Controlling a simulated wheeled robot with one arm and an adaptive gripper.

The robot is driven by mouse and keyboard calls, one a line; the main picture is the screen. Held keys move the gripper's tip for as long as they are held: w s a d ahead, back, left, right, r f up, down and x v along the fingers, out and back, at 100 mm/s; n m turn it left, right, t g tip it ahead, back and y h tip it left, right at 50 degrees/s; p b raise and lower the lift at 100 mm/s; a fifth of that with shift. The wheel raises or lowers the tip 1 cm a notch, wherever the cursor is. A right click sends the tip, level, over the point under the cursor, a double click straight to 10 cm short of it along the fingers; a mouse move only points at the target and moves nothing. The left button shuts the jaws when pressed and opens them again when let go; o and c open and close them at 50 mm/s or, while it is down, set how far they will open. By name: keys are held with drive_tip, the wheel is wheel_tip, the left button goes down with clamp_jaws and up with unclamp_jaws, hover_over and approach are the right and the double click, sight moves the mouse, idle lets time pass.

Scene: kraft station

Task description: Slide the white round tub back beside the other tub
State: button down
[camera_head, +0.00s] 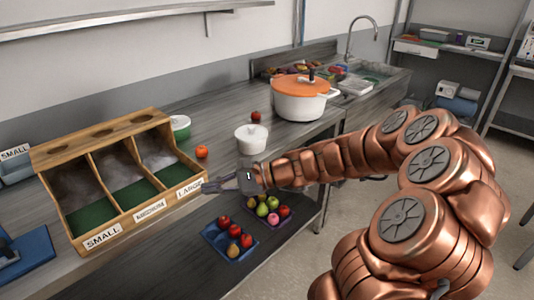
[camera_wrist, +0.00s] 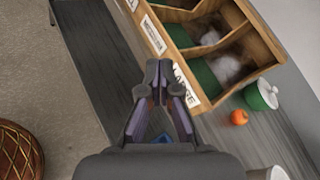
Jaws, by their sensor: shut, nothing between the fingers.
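A white round tub (camera_head: 251,140) stands on the steel counter, right of the wooden sorting box and in front of the large pot. Its edge also shows at the bottom right of the wrist view (camera_wrist: 270,173). The other tub (camera_head: 181,124), white and green, stands close behind the right end of the sorting box, partly hidden in the head view; the wrist view also shows it (camera_wrist: 262,96). The two tubs are apart. My gripper (camera_head: 206,187) is shut and empty near the box's front right corner. In the wrist view its fingertips (camera_wrist: 158,70) meet beside the LARGE label.
The wooden sorting box (camera_head: 148,212) has three compartments. A large white pot with an orange lid (camera_head: 300,100) stands behind. Fruit trays (camera_head: 212,236) lie below my gripper.

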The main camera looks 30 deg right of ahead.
drive_tip(key=w+d+f+m+t+h, duration=0.2)
drive_tip(key=w+d+m+t, duration=0.15)
drive_tip(key=d, duration=0.45)
drive_tip(key=w+d+f+m+t+h, duration=0.1)
drive_tip(key=w+d+m+t, duration=0.15)
drive_tip(key=d+m, duration=0.4)
drive_tip(key=m+t+h+b, duration=0.1)
drive_tip(key=m+t+h, duration=0.3)
drive_tip(key=m+h, duration=0.15)
approach(261, 147)
drive_tip(key=shift+m, duration=0.25)
drive_tip(key=p+x, duration=0.2)
drive_tip(key=x, duration=0.5)
drive_tip(key=shift+r, duration=0.1)
drive_tip(key=shift+w, duration=0.1)
drive_tip(key=shift+b+x, duration=0.4)
drive_tip(key=shift+x, duration=3.1)
